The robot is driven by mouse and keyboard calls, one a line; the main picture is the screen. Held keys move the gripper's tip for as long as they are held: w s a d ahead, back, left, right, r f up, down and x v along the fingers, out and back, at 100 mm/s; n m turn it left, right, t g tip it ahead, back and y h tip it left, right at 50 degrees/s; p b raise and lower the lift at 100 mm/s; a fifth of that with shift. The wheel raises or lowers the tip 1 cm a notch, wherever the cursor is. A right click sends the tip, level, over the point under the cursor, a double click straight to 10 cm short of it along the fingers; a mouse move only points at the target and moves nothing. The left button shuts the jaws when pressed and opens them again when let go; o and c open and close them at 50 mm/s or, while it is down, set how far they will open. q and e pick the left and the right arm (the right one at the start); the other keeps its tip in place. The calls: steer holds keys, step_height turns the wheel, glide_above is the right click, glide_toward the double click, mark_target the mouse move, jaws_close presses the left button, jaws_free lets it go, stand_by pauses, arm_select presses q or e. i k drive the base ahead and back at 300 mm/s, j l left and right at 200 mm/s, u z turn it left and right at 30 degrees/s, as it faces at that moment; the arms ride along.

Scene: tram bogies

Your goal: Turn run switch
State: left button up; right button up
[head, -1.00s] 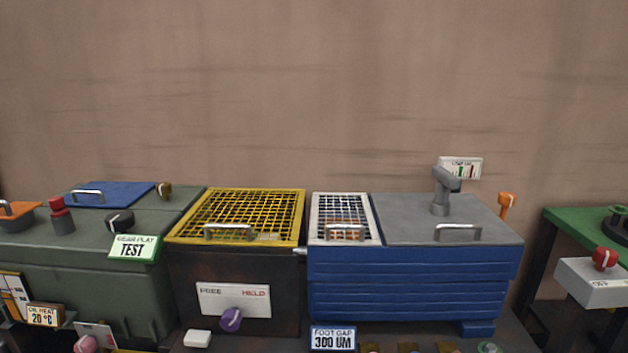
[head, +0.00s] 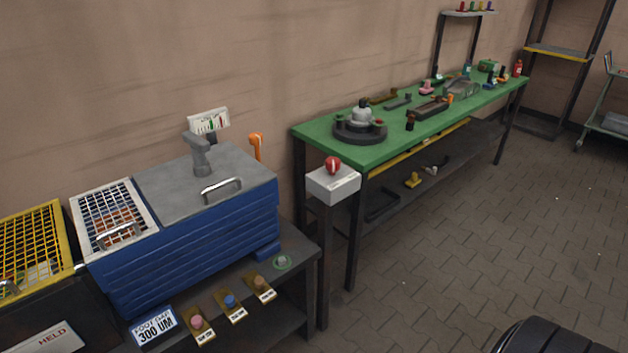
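A red rotary knob (head: 333,165) sits on top of a grey switch box (head: 335,184) on a dark post, right of the blue machine and at the near left corner of the green bench. It looks like the run switch. The lettering on the box is too small to read now, and I cannot tell the knob's setting. Neither of my grippers is in view.
The blue machine (head: 190,245) with a grey lid (head: 165,185) stands on a dark table at left, an orange lever (head: 256,146) behind it. The green bench (head: 310,130) holds a round dark fixture (head: 360,131) and several parts. Brick floor (head: 450,230) at right is clear.

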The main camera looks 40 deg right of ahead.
mark_target(332, 164)
steer(key=z, duration=1.25)
